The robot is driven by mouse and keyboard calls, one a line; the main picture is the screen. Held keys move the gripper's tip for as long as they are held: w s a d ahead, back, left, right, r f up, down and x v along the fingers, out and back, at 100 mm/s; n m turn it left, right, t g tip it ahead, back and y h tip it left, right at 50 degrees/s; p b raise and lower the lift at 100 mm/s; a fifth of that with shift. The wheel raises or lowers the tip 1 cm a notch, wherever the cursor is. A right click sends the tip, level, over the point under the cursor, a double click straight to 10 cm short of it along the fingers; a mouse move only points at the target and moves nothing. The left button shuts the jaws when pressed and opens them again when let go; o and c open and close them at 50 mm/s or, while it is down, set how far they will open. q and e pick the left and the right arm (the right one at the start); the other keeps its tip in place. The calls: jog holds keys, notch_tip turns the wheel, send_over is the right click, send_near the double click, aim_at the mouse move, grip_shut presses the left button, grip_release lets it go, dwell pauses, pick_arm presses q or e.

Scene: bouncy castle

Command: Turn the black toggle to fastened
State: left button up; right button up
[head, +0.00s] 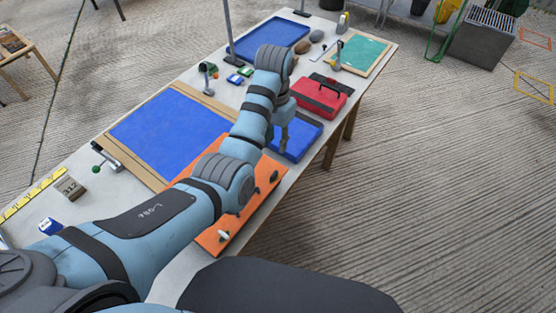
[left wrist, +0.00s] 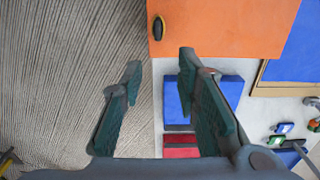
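The black toggle (head: 274,177) sits near the right edge of an orange board (head: 261,192) on the table. In the left wrist view the toggle (left wrist: 159,28) is a small dark oval piece with a yellowish edge, near the corner of the orange board (left wrist: 225,28). My left gripper (left wrist: 160,62) is open and empty, its two fingers apart; the toggle lies beyond the fingertips, apart from them. In the head view my left gripper (head: 283,138) hangs beside the blue box, partly hidden by my arm. My right gripper is not in view.
A blue box (head: 300,137) and a red toolbox (head: 322,98) stand beyond the orange board. A wood-framed blue panel (head: 170,130) lies to its left. A small white-and-dark piece (head: 223,236) is at the board's near end. Free floor lies right of the table.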

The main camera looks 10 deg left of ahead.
pick_arm(q)
jog(key=b, duration=0.1)
send_over(274, 172)
jog(key=s, duration=0.2)
jog(key=f, duration=0.6)
jog(key=shift+w+f, duration=0.2)
jog(key=shift+f, duration=0.05)
jog(key=f, duration=0.3)
jog(key=w+f+b, duration=0.1)
jog(key=f, duration=0.2)
jog(key=shift+w+f, duration=0.25)
jog(key=shift+f, duration=0.05)
jog(key=shift+s+d+r, duration=0.1)
jog(key=shift+s+r, duration=0.1)
jog(key=shift+s, duration=0.1)
jog(key=c, duration=0.3)
grip_shut()
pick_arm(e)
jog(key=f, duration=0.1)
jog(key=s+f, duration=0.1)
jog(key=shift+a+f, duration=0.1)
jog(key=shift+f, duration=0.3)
